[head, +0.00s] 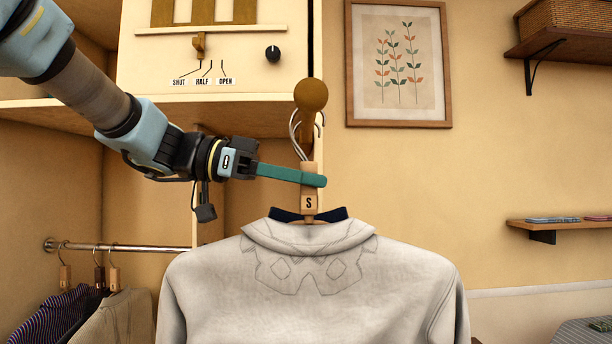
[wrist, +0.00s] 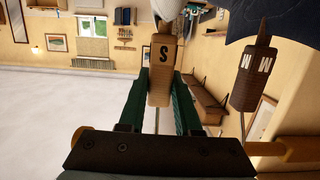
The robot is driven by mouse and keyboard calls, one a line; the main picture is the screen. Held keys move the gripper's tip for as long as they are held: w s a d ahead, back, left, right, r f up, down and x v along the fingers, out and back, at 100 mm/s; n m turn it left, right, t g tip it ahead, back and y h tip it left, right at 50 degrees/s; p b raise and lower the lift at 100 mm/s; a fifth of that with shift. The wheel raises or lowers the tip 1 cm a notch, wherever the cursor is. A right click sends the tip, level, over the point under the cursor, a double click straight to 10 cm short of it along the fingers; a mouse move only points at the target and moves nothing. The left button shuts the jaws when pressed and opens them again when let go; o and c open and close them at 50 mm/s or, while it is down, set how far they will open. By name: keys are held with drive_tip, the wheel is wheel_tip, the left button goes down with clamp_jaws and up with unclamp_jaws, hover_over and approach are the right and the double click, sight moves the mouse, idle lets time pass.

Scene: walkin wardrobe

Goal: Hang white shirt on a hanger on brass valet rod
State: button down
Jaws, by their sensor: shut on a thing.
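The white shirt (head: 310,275) hangs upright on a hanger with a wooden block marked S (head: 309,203). My gripper (head: 318,180) has its teal fingers shut on that block, just below the hook. In the wrist view the S block (wrist: 162,68) sits between both fingers. The brass valet rod (head: 311,96) points at the head camera, its round end just above the wire hook (head: 296,130). I cannot tell whether the hook rests on the rod. The rod also shows at the right of the wrist view (wrist: 290,150).
A dark navy garment (head: 284,214) hangs close behind the white shirt; its hanger block (wrist: 255,80) shows beside my gripper in the wrist view. A lower rail (head: 130,248) with several garments is at left. A cabinet panel (head: 150,75) stands above.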

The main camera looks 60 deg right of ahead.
drive_tip(key=c, duration=0.5)
unclamp_jaws()
drive_tip(key=shift+f, duration=0.1)
drive_tip(key=shift+w, duration=0.1)
drive_tip(key=b+v, duration=0.3)
drive_tip(key=v, duration=0.6)
drive_tip(key=shift+w+a+b, duration=0.15)
drive_tip(key=shift+b, duration=0.15)
drive_tip(key=shift+w+a+r, duration=0.25)
drive_tip(key=shift+w+a, duration=0.15)
drive_tip(key=shift+w, duration=0.05)
